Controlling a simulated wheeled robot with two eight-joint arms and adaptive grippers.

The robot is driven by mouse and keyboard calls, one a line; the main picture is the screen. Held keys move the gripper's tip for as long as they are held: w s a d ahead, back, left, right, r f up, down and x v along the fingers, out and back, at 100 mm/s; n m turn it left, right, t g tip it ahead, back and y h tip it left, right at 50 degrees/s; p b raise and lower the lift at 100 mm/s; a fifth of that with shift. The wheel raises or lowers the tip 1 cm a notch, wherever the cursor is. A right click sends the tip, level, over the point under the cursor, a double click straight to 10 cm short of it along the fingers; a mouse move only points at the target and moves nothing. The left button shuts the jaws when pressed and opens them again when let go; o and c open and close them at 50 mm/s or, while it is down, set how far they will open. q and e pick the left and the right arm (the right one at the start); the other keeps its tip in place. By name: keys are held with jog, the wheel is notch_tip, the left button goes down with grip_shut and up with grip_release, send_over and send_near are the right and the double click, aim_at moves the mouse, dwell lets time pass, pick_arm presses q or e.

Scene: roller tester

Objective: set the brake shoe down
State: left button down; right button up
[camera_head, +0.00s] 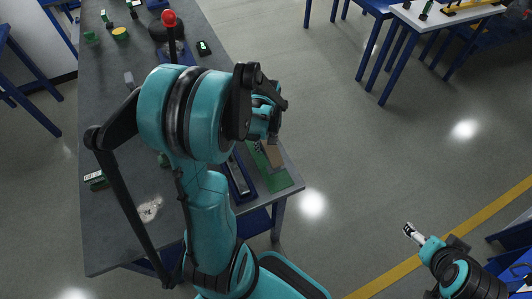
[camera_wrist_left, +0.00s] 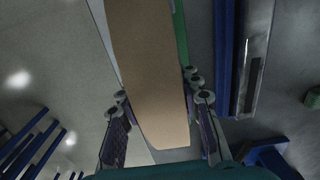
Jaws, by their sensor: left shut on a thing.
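The brake shoe (camera_wrist_left: 150,65) is a long tan, slightly curved plate in the left wrist view. My left gripper (camera_wrist_left: 158,90) is shut on it, with a finger along each side. In the head view, the tan shoe (camera_head: 273,153) shows below my left wrist, over the green mat (camera_head: 278,182) at the table's right end. My arm hides most of the left gripper there. I cannot tell whether the shoe touches the mat. My right gripper (camera_head: 410,230) is far off at lower right, away from the table; its fingers are too small to read.
A blue-framed rail (camera_head: 238,178) lies left of the mat. Open floor lies right of the table.

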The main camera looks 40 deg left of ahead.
pick_arm(q)
notch_tip(320, 180, down, 4)
jog(key=shift+f+b, duration=0.1)
jog(key=shift+b, duration=0.75)
jog(key=c, duration=1)
grip_release()
jog(key=shift+f, duration=0.1)
jog(key=shift+c, duration=0.2)
